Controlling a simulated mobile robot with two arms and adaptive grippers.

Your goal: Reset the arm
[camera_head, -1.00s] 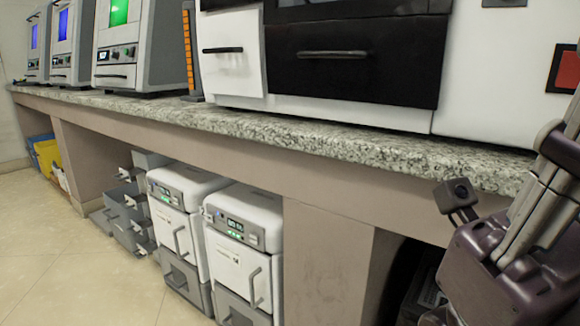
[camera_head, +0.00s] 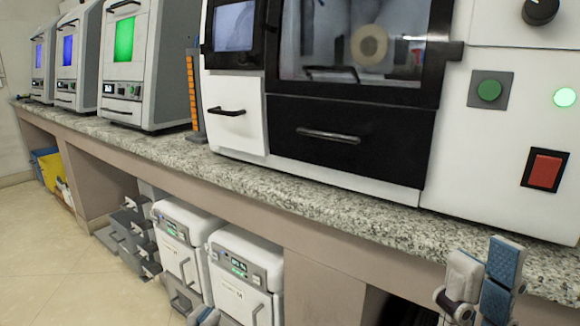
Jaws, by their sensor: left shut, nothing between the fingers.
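My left gripper (camera_head: 203,316) shows only as small blue-grey fingertips at the bottom edge, in front of the white units under the counter. It is shut and appears empty. My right gripper (camera_head: 483,285) is at the bottom right, in front of the counter's front edge. Its grey and blue fingers point up, and I see nothing held in them. Most of both arms is out of the frame.
A speckled stone counter (camera_head: 300,195) runs across the view. A large white and black machine (camera_head: 350,145) with a red switch (camera_head: 543,171) stands on it. Several grey devices stand at the back left. White units (camera_head: 240,265) stand below the counter. The floor (camera_head: 50,265) at left is clear.

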